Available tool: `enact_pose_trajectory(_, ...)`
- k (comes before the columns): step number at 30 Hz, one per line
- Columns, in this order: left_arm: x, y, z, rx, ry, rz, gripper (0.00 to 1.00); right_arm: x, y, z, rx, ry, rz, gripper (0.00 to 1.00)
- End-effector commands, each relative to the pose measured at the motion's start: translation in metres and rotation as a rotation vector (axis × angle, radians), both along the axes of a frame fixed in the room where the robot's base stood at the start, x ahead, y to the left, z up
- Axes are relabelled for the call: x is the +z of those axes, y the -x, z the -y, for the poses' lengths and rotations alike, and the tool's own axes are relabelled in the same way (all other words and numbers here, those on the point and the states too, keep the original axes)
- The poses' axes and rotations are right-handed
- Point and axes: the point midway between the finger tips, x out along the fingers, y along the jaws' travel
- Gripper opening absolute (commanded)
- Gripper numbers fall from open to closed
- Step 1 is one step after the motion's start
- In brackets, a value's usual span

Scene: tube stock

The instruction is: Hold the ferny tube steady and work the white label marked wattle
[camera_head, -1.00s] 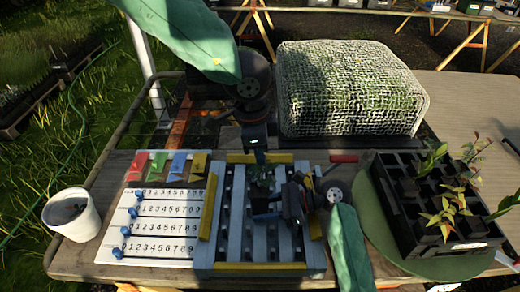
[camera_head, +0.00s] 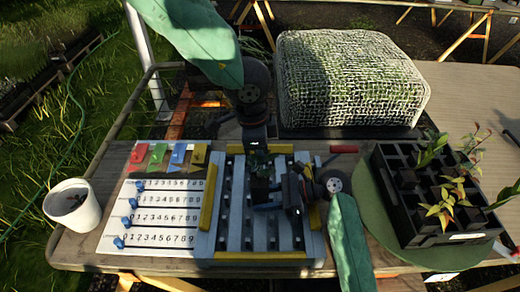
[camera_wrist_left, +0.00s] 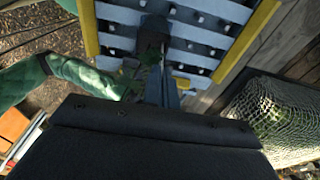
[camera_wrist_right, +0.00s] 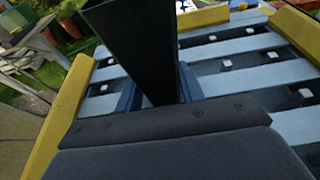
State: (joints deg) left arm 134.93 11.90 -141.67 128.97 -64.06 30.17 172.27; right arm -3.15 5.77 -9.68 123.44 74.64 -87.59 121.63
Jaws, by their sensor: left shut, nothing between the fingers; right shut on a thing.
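The ferny tube (camera_head: 261,188) is a dark square tube with small green foliage (camera_head: 259,162) at its top, upright over the slatted rack. My right gripper (camera_head: 272,206) is shut on it from the right. In the right wrist view the black tube (camera_wrist_right: 132,45) stands between the blue fingers. My left gripper (camera_head: 257,147) is shut and empty, just above and behind the foliage. The left wrist view shows the foliage (camera_wrist_left: 130,76) close beside its fingers (camera_wrist_left: 163,88); I cannot tell if they touch. No label marked wattle can be read.
The blue slatted rack (camera_head: 229,240) has yellow edges. Left are a number board (camera_head: 150,208) with colored flags and a white pot (camera_head: 84,215). Right is a black plant tray (camera_head: 420,228) on a green mat. A mesh-covered block (camera_head: 350,85) stands behind.

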Motion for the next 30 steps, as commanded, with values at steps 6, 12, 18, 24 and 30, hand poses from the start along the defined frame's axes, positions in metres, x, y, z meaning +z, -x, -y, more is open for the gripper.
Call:
enact_pose_trajectory(6, -0.0043, -0.0002, -0.0002, 0.000, 0.000, 0.001, 0.00, 0.0002, 0.0000, -0.0001, 0.000, 0.000, 0.000, 0.26)
enact_pose_trajectory(12, -0.0046, -0.0002, -0.0001, 0.000, 0.000, 0.001, 0.00, 0.0001, 0.0000, 0.0000, 0.000, 0.000, 0.000, 0.26)
enact_pose_trajectory(18, -0.0051, -0.0001, -0.0002, 0.000, 0.000, 0.001, 0.00, 0.0002, 0.0000, -0.0001, 0.000, 0.000, 0.000, 0.26)
enact_pose_trajectory(24, -0.0077, -0.0002, -0.0002, 0.000, 0.000, 0.000, 0.00, 0.0002, 0.0000, -0.0001, 0.000, 0.000, 0.000, 0.26)
enact_pose_trajectory(30, -0.0096, -0.0001, -0.0004, 0.000, -0.001, 0.000, 0.12, 0.0002, 0.0000, -0.0001, 0.000, 0.000, 0.000, 0.26)
